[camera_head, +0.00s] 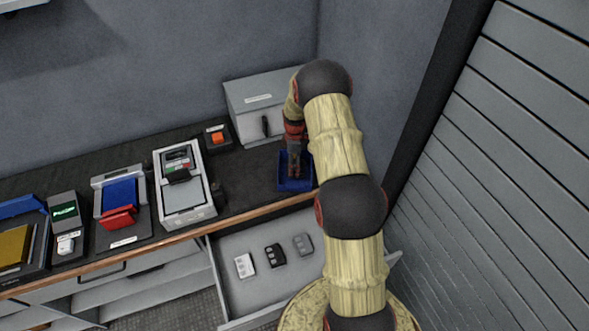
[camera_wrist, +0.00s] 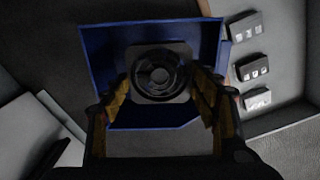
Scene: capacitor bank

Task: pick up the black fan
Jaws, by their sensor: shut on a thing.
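The black fan (camera_wrist: 159,73), a square frame with a round grille, shows in the wrist view at the blue tray (camera_wrist: 98,52). My gripper (camera_wrist: 160,86) has one yellow-padded finger on each side of the fan and is shut on it. In the head view my gripper (camera_head: 294,168) points down at the blue tray (camera_head: 305,186) on the counter's right end. The fan cannot be made out there, hidden by the gripper. I cannot tell whether the fan touches the tray floor.
A grey box (camera_head: 262,100) stands behind the tray. An open drawer (camera_head: 233,292) below the counter holds several small modules. A device with a screen (camera_head: 184,190) stands left on the counter. A grey wall and a slatted shutter (camera_head: 500,190) bound the right.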

